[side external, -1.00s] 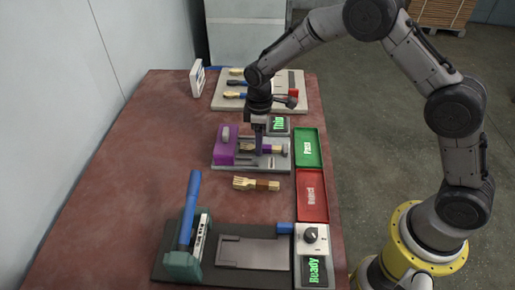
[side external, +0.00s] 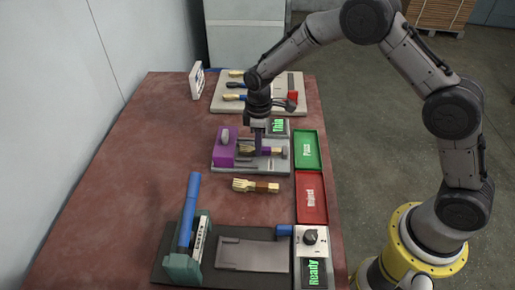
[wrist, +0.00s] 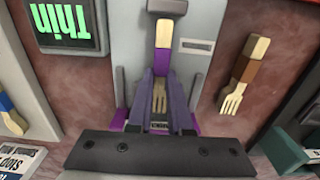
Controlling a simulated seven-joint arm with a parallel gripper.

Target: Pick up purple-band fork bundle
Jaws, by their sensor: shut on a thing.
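The purple-band fork bundle (side external: 277,151) lies across the grey and purple gauge fixture (side external: 225,150). In the wrist view, its pale handle end (wrist: 164,34) points up, with the purple band below it and the tines (wrist: 159,97) between my fingers. My gripper (side external: 258,149) points down over the fixture and is shut on the bundle near the band; it also shows in the wrist view (wrist: 162,76). The fingers hide part of the band. I cannot tell whether the bundle is clear of the fixture.
A brown-band fork bundle (side external: 256,185) lies on the table in front of the fixture. Green Pass (side external: 307,150) and red Reject (side external: 312,198) trays stand to the right. A blue-handled press (side external: 188,225) is at the front. A utensil board (side external: 228,105) lies behind.

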